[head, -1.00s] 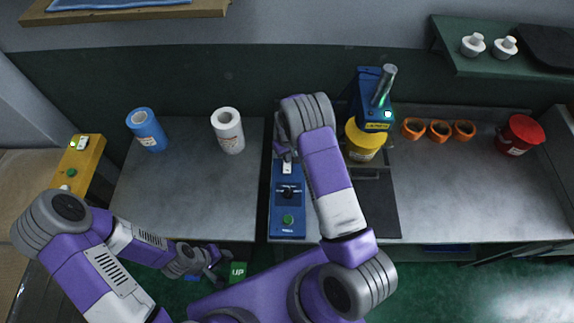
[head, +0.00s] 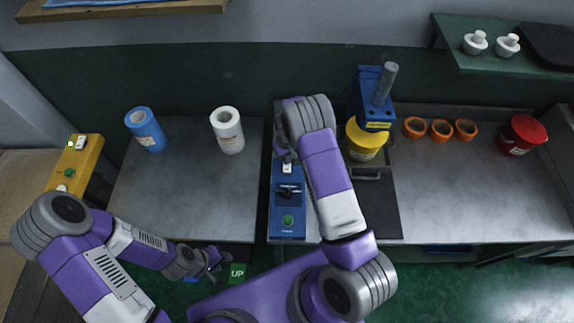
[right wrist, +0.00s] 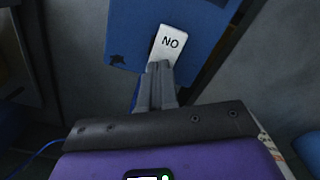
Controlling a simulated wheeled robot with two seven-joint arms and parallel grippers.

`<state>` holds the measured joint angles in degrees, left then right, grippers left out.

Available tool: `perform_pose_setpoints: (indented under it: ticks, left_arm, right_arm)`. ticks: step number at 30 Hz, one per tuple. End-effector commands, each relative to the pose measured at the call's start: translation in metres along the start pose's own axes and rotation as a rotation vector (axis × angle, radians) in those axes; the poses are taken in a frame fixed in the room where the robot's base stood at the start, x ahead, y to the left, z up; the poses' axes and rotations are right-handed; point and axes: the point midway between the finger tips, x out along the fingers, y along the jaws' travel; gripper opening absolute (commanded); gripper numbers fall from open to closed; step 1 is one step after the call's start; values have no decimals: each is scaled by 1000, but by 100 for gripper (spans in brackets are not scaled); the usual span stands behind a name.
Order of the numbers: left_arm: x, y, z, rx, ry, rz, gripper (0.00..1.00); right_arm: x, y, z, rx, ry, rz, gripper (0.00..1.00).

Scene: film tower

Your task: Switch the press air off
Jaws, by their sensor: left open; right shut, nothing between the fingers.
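A blue control panel (head: 288,214) lies on the bench in front of me, with a white switch (head: 287,168), a black knob (head: 289,191) and a green button (head: 287,220). In the right wrist view the white switch (right wrist: 170,43) carries letters that read "NO" from this side. My right gripper (head: 286,153) is shut and empty, its fingertips (right wrist: 159,68) at the near end of the switch; I cannot tell whether they touch. The blue press (head: 374,110) stands right of the panel, no lamp lit on it. My left gripper (head: 222,259) is open and empty, low at the front.
A yellow tin (head: 364,141) stands at the press. Orange rings (head: 440,129) and a red tin (head: 520,134) are to the right. A blue roll (head: 145,130) and a white roll (head: 228,131) stand left. A yellow switch box (head: 78,162) is at far left.

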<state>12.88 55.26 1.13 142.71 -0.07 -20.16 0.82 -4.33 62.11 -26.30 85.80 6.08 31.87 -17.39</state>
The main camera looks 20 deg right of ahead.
Motion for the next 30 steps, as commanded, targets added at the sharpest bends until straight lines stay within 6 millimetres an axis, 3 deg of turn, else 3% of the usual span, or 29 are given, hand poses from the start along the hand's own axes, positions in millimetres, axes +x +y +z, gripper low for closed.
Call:
perform_pose_setpoints:
  ticks: [8,30]
  left_arm:
    - [-3,1,0,0,0,0,43]
    - [-33,12,1,0,0,0,43]
  right_arm:
    - [-4,0,1,0,-2,-1,0]
    - [-64,0,0,0,0,0,0]
